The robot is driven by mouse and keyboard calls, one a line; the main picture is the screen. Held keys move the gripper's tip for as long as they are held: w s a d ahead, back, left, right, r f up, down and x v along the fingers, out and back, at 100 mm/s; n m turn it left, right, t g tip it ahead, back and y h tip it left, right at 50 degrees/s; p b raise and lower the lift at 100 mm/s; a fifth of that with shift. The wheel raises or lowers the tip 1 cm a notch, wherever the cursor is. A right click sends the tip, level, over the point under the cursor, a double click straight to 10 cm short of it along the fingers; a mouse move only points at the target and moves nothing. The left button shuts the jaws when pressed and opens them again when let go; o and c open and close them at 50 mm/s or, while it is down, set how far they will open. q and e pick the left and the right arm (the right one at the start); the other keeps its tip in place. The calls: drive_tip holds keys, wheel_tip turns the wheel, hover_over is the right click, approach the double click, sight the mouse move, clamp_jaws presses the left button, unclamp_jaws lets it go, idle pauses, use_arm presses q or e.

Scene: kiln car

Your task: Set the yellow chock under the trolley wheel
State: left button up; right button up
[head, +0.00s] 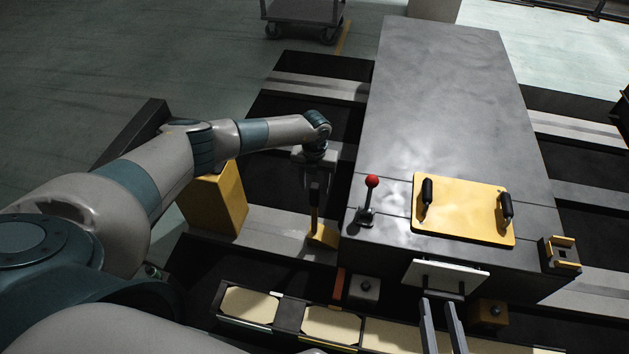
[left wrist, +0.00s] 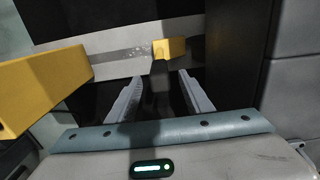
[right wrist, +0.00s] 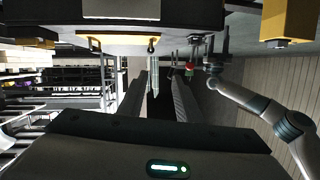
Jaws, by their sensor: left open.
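A small yellow chock (head: 324,236) rests on a pale strip of floor, left of the long grey kiln car (head: 440,90). It has an upright part. My left gripper (head: 314,198) points down just above it. In the left wrist view the chock (left wrist: 172,48) shows beyond the open fingers (left wrist: 160,95). A dark upright shape stands between the fingers; I cannot tell whether they touch it. My right gripper (head: 443,322) is open at the car's near end, below a white plate (head: 445,274). A trolley (head: 303,12) with dark wheels stands far back; no wheel shows beside the chock.
A tall yellow block (head: 213,197) stands left of my left gripper. A red-knobbed lever (head: 370,190) and a yellow plate with two black handles (head: 465,208) are on the car top. Pale-topped blocks (head: 250,303) line the near side. Floor is clear at far left.

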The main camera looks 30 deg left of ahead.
use_arm(q)
drive_tip(key=shift+r+p, duration=0.4)
drive_tip(key=shift+r, duration=0.3)
use_arm(e)
drive_tip(key=shift+s+d+f+g+h, duration=0.15)
drive_tip(key=shift+s+d+f+g, duration=0.15)
drive_tip(key=shift+f+g, duration=0.3)
drive_tip(key=shift+s+d+f+g+h, duration=0.2)
drive_tip(key=shift+s+f+g, duration=0.2)
drive_tip(key=shift+f, duration=0.35)
drive_tip(key=shift+s+d+f+g+h, duration=0.15)
drive_tip(key=shift+s+d+f+g, duration=0.1)
drive_tip(key=shift+f+g, duration=0.35)
drive_tip(key=shift+f, duration=0.15)
use_arm(q)
drive_tip(key=shift+r, duration=0.1)
drive_tip(key=shift+r+p, duration=0.25)
drive_tip(key=shift+p, duration=0.1)
wheel_tip(320, 180, up, 6)
drive_tip(key=shift+f+p, duration=0.1)
drive_tip(key=shift+p, duration=0.5)
wheel_tip(320, 180, up, 11)
drive_tip(key=p, duration=0.1)
use_arm(e)
drive_tip(key=s+d+f+g+h, duration=0.1)
drive_tip(key=s+d+f+g, duration=0.2)
drive_tip(key=s+f, duration=0.1)
drive_tip(key=shift+s+g, duration=0.15)
drive_tip(key=shift+g, duration=0.15)
